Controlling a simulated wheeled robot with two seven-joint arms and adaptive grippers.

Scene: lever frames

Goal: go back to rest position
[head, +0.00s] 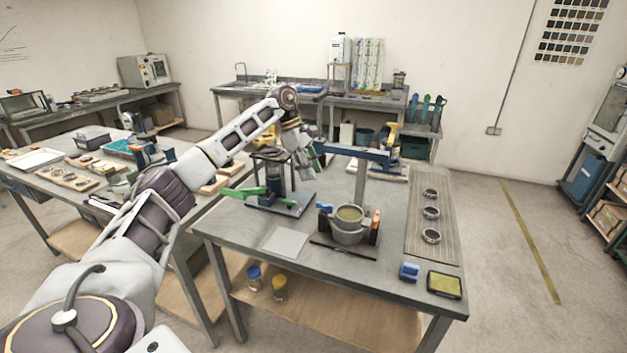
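My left arm reaches in from the lower left, up and across the workbench. My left gripper (306,155) is at its far end, over the back middle of the bench. It is close to the left end of a blue lever beam (355,153) on a grey post. I cannot tell whether it touches the beam, and its fingers are too small to show whether they are open. Below it stands a dark stand with a green handle (243,192) on a base plate. My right gripper is not in view.
The workbench (225,225) holds a grey pot (350,232) on a dark board, several metal rings (431,212) on a ribbed strip, a blue block (409,271) and a yellow-green pad (444,284). A second bench with trays is at left. Floor at right is clear.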

